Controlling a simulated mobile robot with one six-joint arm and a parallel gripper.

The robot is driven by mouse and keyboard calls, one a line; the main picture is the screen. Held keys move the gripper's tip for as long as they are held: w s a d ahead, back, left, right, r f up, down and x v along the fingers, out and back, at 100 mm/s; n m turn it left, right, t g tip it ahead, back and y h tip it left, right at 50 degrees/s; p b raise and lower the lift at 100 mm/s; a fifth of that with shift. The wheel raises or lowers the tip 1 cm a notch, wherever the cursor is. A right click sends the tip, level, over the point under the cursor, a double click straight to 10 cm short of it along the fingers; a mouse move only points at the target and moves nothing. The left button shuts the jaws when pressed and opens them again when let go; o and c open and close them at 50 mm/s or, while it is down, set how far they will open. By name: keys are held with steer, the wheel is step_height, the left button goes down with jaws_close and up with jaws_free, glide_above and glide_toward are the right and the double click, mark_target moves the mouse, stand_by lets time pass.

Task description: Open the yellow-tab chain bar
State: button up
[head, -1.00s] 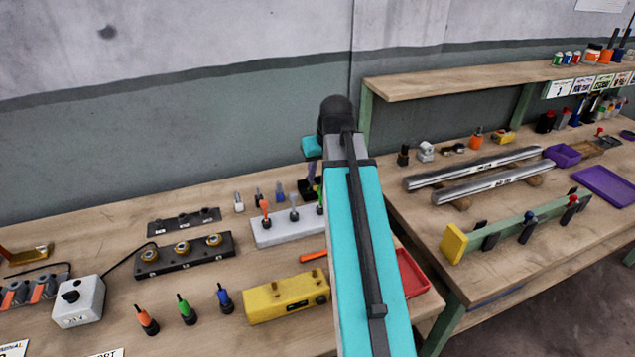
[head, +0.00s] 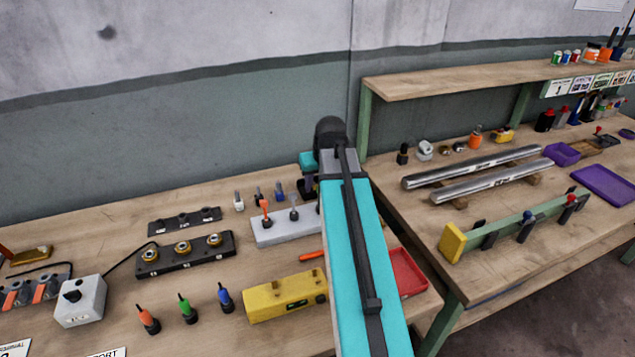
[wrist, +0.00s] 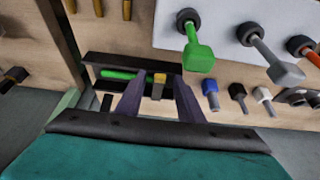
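In the wrist view, a small yellow tab (wrist: 160,78) sits on a dark rectangular frame (wrist: 105,58). A green bar (wrist: 118,74) lies in the frame to the left of the tab. My gripper (wrist: 159,84) has two dark purple fingers, which stand apart on either side of the yellow tab. I cannot tell whether either finger touches it. In the head view, my arm hides this frame and most of the gripper. Only a dark part of the gripper (head: 308,187) shows left of the arm.
A white block (head: 270,233) with upright coloured keys stands close to my gripper. Its green key (wrist: 200,57) is near the right finger in the wrist view. A yellow box (head: 270,302) and a red tray (head: 408,272) lie nearer. Bare wood shows on the left bench's front.

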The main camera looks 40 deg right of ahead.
jaws_close()
steer(key=shift+w+r, duration=0.15)
steer(key=shift+r, duration=0.1)
